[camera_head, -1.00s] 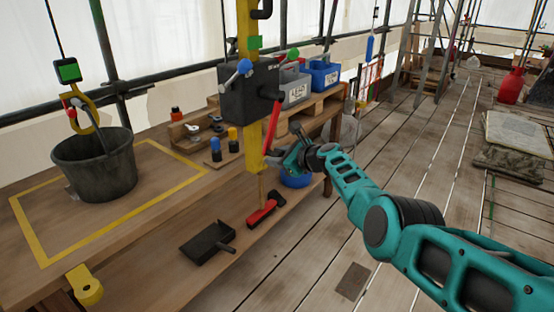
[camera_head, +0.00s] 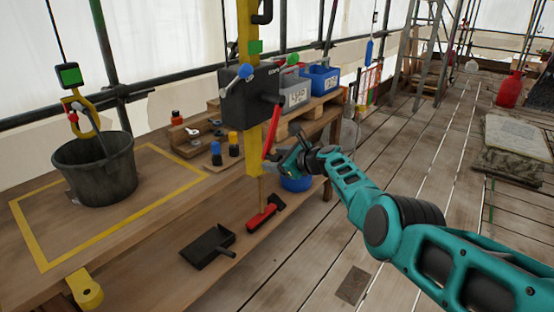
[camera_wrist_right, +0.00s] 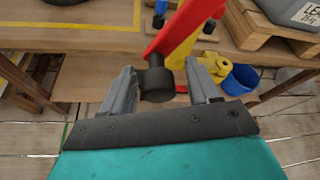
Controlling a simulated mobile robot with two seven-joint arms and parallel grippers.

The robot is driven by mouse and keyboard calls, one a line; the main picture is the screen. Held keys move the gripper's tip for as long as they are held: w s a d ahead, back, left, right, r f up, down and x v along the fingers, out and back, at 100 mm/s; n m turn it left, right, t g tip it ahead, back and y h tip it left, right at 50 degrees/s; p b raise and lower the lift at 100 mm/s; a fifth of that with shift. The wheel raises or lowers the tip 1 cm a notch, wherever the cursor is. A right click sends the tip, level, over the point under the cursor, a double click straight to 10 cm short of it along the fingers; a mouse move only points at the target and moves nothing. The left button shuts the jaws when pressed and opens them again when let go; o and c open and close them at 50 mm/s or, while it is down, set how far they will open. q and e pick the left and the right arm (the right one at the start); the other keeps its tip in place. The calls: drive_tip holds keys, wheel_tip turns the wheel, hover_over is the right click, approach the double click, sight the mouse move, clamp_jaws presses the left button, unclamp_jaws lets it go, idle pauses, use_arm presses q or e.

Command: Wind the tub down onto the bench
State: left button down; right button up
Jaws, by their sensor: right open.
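The black tub (camera_head: 95,172) hangs at the left from a yellow hook (camera_head: 78,112) with a green-faced block (camera_head: 69,76) above it. It is upright inside the yellow outline on the bench (camera_head: 160,215); I cannot tell whether its base touches. The dark winch box (camera_head: 247,98) sits on a yellow post. Its red crank (camera_head: 271,133) points down and also shows in the wrist view (camera_wrist_right: 186,28). My right gripper (camera_head: 284,164) is open, with its fingers on either side of the crank's black knob (camera_wrist_right: 157,84), without a visible grip. My left gripper is out of view.
A dustpan (camera_head: 208,247) and red brush (camera_head: 262,218) lie below the post. The plank floor at the right is mostly clear.

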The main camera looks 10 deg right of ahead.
drive_tip(key=shift+s, duration=0.1)
drive_tip(key=shift+s+d+r+p, duration=0.25)
drive_tip(key=shift+s+d+p, duration=0.2)
drive_tip(key=shift+p, duration=0.25)
drive_tip(key=p+v, duration=0.1)
drive_tip(key=v, duration=1)
drive_tip(key=shift+s+p, duration=0.2)
drive_tip(key=shift+p, duration=0.15)
drive_tip(key=shift+r, duration=0.1)
